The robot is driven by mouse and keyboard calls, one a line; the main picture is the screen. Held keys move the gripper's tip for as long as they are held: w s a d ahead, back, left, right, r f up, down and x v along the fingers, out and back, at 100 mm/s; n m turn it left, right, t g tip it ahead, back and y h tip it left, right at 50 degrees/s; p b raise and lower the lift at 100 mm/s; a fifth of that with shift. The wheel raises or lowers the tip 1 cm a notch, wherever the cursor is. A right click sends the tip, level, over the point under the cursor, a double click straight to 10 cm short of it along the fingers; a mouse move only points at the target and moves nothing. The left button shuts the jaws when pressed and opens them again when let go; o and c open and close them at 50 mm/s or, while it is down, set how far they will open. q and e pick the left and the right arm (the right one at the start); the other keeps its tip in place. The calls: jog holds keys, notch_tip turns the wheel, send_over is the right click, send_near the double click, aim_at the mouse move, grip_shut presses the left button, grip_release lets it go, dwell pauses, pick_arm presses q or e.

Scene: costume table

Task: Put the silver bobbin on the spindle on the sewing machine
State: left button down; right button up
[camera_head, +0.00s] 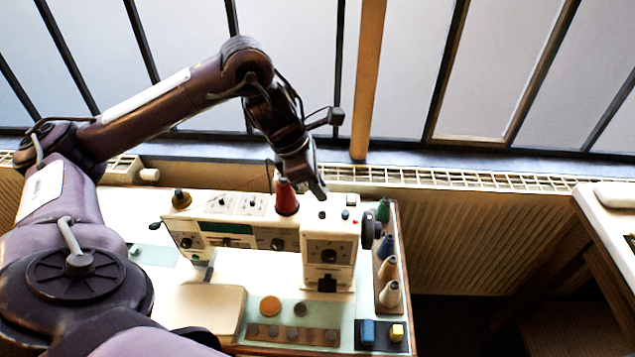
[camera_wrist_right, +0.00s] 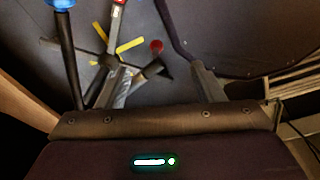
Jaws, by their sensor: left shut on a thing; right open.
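The white sewing machine (camera_head: 305,243) stands on the table. My left gripper (camera_head: 318,190) is over the top of its right-hand part, just right of a red thread cone (camera_head: 288,203). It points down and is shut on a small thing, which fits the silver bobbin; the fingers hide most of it. I cannot make out the spindle or tell whether the bobbin touches it. My right gripper (camera_wrist_right: 160,82) is open and empty in the right wrist view, away from the table and over dark floor.
Thread cones (camera_head: 389,294) line the table's right side. In front lie an orange disc (camera_head: 270,305), a grey disc (camera_head: 300,309), a bobbin rack (camera_head: 290,335) and a dark tray with a blue block (camera_head: 368,332). The machine's handwheel (camera_head: 371,228) sticks out right. A radiator (camera_head: 480,220) stands behind.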

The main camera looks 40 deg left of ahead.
aim_at(324, 213)
pick_arm(q)
notch_tip(324, 213, down, 3)
jog(key=b, duration=0.2)
jog(key=shift+f+b, duration=0.15)
jog(key=shift+b, duration=0.15)
jog(key=shift+f+b, duration=0.8)
jog(key=shift+b, duration=0.05)
jog(key=shift+f, duration=0.2)
jog(key=c, duration=1.2)
grip_release()
jog(key=p+v, duration=0.3)
jog(key=v, duration=0.4)
jog(key=shift+r, duration=0.3)
